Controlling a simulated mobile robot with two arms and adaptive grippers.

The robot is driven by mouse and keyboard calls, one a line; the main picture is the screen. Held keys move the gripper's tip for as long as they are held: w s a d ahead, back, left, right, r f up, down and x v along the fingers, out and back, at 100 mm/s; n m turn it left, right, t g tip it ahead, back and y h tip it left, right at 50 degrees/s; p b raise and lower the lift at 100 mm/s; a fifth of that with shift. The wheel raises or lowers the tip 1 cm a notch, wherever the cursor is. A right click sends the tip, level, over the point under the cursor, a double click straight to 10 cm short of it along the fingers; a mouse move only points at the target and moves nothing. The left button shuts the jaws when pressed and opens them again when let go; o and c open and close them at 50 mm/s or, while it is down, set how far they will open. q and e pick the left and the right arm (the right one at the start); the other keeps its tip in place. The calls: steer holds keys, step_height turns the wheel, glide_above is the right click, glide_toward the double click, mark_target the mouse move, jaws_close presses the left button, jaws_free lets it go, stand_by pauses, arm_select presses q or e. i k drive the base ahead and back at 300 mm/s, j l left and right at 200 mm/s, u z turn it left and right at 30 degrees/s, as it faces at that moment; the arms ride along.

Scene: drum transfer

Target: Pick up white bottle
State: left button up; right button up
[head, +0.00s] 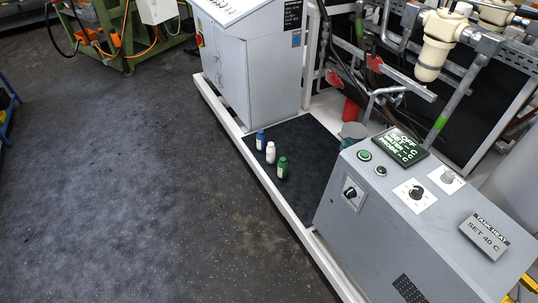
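The white bottle (270,153) stands upright on a dark mat (304,134) inside a low white frame. It is between a blue bottle (260,140) on its left and a green bottle (282,168) on its right, all close together in a slanting row. Neither of my grippers shows in the head view.
A grey control box with a "TANK HEAT" label (485,235) stands at the lower right. A grey cabinet (256,75) stands behind the bottles. A low white rail (276,186) edges the mat in front. The dark floor (130,200) at left is clear.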

mark_target(271, 149)
steer(key=i+j+z, duration=0.15)
steer(key=z, duration=0.3)
steer(key=i+j+z, duration=0.15)
steer(key=z, duration=0.25)
steer(key=j+z, duration=0.2)
steer(key=z, duration=0.25)
steer(key=i+j, duration=0.05)
